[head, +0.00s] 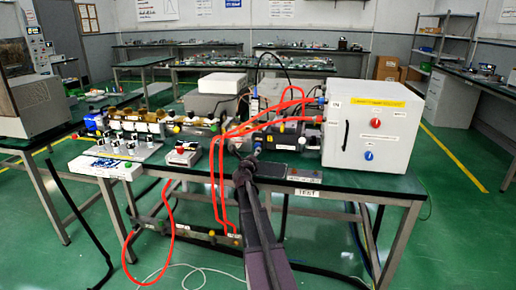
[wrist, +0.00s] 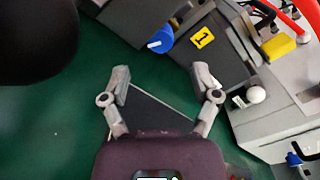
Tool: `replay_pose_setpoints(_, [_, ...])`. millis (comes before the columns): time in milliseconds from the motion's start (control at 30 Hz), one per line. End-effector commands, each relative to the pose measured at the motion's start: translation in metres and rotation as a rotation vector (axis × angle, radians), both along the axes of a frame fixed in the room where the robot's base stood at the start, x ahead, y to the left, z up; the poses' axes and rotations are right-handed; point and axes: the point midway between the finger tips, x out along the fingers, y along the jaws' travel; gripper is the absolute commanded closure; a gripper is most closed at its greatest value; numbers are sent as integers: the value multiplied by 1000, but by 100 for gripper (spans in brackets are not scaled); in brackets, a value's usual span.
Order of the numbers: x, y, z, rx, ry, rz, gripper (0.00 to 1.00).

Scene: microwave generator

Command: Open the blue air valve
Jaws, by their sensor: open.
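A blue knob with a pale handle (wrist: 160,41) sits on the edge of a grey block in the wrist view, just beyond and between my fingertips. I cannot tell for sure whether it is the blue air valve. My gripper (wrist: 161,78) is open and empty, its two grey fingers spread apart and not visibly touching the knob. A second small blue part (wrist: 293,159) shows at the lower right of the wrist view. In the head view my gripper (head: 248,165) is at the front edge of the bench, and the knob in front of it is hidden or too small to make out.
A yellow label marked 1 (wrist: 203,38) and a white ball knob (wrist: 255,95) are close to the right finger. A white box (head: 345,130) with a blue switch stands at the right of the bench (head: 390,185). Red hoses (head: 218,180) hang left of my arm.

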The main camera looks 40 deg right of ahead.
Motion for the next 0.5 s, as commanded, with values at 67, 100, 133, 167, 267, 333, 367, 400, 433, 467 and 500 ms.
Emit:
replay_pose_setpoints(67, [11,-12,0,0,0,-1,21])
replay_pose_setpoints(100, [15,-17,0,0,0,-1,21])
replay_pose_setpoints(133, [18,-21,0,0,0,-1,21])
replay_pose_setpoints(167, [21,-24,0,0,0,-1,21])
replay_pose_setpoints(267, [30,-34,0,0,0,0,21])
replay_pose_setpoints(333, [36,-40,0,0,0,0,21])
replay_pose_setpoints(367, [38,-42,0,0,0,0,21])
replay_pose_setpoints(400, [40,-45,0,0,0,0,21])
replay_pose_setpoints(433, [41,-47,0,0,0,0,21])
replay_pose_setpoints(467, [42,-48,0,0,0,0,21])
replay_pose_setpoints(500, [44,-50,0,0,0,0,21])
